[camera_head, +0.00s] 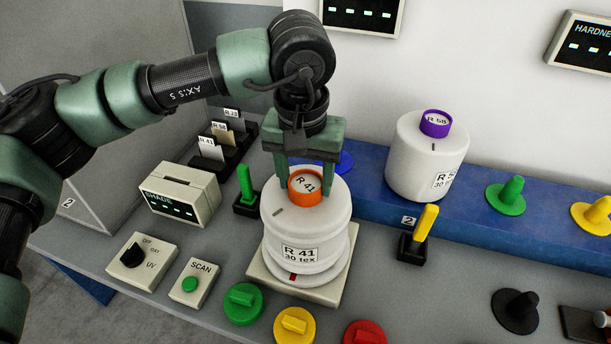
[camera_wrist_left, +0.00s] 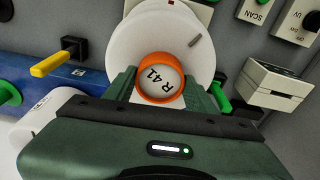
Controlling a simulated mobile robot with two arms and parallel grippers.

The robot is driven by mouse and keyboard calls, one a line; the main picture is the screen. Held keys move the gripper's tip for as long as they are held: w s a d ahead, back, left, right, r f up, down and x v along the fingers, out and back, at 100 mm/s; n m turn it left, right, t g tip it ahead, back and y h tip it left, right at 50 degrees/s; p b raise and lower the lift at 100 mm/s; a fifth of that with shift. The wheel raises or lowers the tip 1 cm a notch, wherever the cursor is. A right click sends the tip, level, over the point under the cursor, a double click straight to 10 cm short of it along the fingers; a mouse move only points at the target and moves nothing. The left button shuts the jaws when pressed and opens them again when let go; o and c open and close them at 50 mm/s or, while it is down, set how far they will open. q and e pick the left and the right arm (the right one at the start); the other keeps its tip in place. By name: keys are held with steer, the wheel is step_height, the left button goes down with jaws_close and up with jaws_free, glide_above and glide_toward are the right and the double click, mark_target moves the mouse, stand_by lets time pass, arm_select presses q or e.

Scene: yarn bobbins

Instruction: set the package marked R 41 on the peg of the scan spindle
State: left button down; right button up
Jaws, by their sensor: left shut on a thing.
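The package marked R 41 (camera_head: 305,232) is a white yarn bobbin with an orange tube end on top and an R 41 30 tex label. It is upright over the square beige base of the scan spindle (camera_head: 335,284). A white round plate with a red mark shows under it. The peg is hidden, and I cannot tell whether the package rests fully down. My left gripper (camera_head: 306,178) points down and is shut on the orange tube end. The wrist view shows the orange end (camera_wrist_left: 161,78) between the green fingers. My right gripper is not in view.
A white R 58 package (camera_head: 427,160) stands on the blue rail (camera_head: 375,208). Levers, green (camera_head: 246,184) and yellow (camera_head: 426,222), flank the spindle. The shade box (camera_head: 180,193), UV switch (camera_head: 142,263) and SCAN button box (camera_head: 195,283) are left. Coloured knobs (camera_head: 243,302) are in front.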

arm_select(q)
steer(key=shift+c, duration=2.2)
jaws_free()
steer(key=shift+s+f, duration=0.1)
steer(key=shift+f, duration=0.1)
steer(key=shift+r+b, duration=0.4)
steer(key=shift+r, duration=0.1)
steer(key=r, duration=0.2)
steer(key=r+b, duration=0.1)
steer(key=r, duration=0.1)
steer(key=s+r, duration=0.1)
steer(key=r, duration=0.2)
steer(key=shift+a, duration=0.1)
